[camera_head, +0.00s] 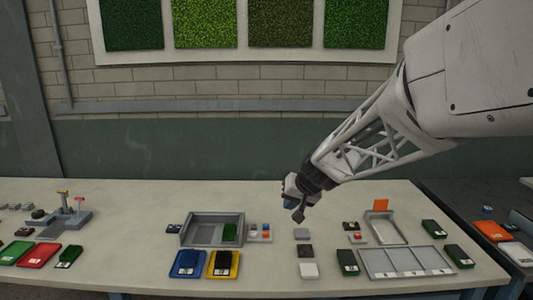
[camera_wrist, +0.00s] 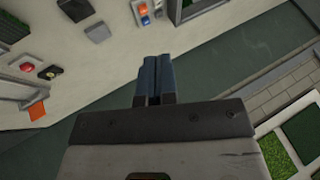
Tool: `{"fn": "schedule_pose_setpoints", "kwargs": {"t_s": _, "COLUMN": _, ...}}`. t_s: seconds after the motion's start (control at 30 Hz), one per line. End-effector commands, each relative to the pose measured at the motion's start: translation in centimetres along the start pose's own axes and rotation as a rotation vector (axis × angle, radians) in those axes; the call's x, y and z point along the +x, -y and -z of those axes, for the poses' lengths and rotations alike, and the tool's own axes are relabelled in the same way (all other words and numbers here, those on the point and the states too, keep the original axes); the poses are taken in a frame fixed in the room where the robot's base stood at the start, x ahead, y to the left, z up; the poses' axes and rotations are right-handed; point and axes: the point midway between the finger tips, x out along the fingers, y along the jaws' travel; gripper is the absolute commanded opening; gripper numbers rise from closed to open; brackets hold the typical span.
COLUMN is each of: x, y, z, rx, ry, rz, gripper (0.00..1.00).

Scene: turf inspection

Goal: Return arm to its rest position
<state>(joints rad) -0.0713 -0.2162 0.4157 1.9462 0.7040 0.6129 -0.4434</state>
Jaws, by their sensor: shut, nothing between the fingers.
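My arm reaches in from the upper right of the head view. My gripper (camera_head: 299,214) hangs over the middle of the table, above the back part of the bench. In the wrist view my gripper (camera_wrist: 153,80) shows its two blue fingers side by side, shut with nothing between them. The pale table (camera_head: 130,215) lies below, and the fingers are apart from everything on it.
A grey open tray (camera_head: 200,241) with a green piece stands left of my gripper. A compartment tray (camera_head: 405,261) and an orange panel (camera_head: 381,205) stand to the right. Red (camera_head: 39,255), blue (camera_head: 187,262) and yellow (camera_head: 223,265) trays line the front.

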Motion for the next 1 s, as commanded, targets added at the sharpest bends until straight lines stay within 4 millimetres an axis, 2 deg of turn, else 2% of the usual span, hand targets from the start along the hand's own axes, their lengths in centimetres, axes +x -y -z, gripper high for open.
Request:
{"fn": "schedule_pose_setpoints", "kwargs": {"t_s": 0.03, "x": -1.6, "y": 0.0, "z": -1.3, "rx": -0.006, "ry": 0.008, "rz": -0.011, "gripper": 0.00}}
{"fn": "schedule_pose_setpoints", "kwargs": {"t_s": 0.2, "x": -5.9, "y": -0.5, "z": -6.0, "rx": -0.023, "ry": 0.052, "rz": -0.057, "gripper": 0.00}}
{"fn": "schedule_pose_setpoints", "kwargs": {"t_s": 0.5, "x": -12.5, "y": -2.0, "z": -15.0, "rx": -0.039, "ry": 0.125, "rz": -0.165, "gripper": 0.00}}
{"fn": "schedule_pose_setpoints", "kwargs": {"t_s": 0.8, "x": -17.7, "y": -4.3, "z": -24.4, "rx": -0.039, "ry": 0.182, "rz": -0.303, "gripper": 0.00}}
{"fn": "schedule_pose_setpoints", "kwargs": {"t_s": 1.0, "x": -19.9, "y": -5.9, "z": -29.5, "rx": -0.031, "ry": 0.206, "rz": -0.389, "gripper": 0.00}}
